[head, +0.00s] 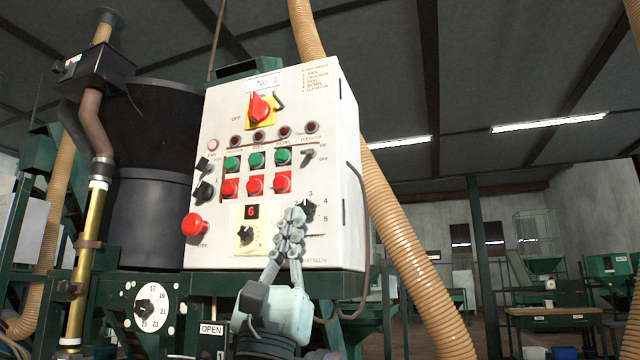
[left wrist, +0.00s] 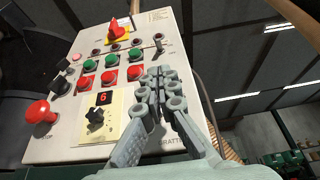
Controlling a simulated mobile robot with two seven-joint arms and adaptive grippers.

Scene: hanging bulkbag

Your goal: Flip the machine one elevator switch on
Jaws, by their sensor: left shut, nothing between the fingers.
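The white control panel (head: 222,120) is marked "No. 1". The black elevator switch (head: 308,157) sits at the right end of the button rows, below the "ELEVATOR" label. It also shows in the left wrist view (left wrist: 159,46), above the fingertips. Its lever is slanted; I cannot tell for sure which setting it points to. My left gripper (head: 291,222) is shut and empty in front of the panel's lower right, below the switch and apart from it. Its fingertips (left wrist: 162,78) partly cover the numbered black dial (head: 310,210). My right gripper is not in view.
Green buttons (head: 256,159) and red buttons (head: 255,184) lie left of the switch. A red main switch (head: 260,107) is above, and a red stop knob (head: 194,224) is at lower left. A tan hose (head: 395,230) runs behind the panel's right side.

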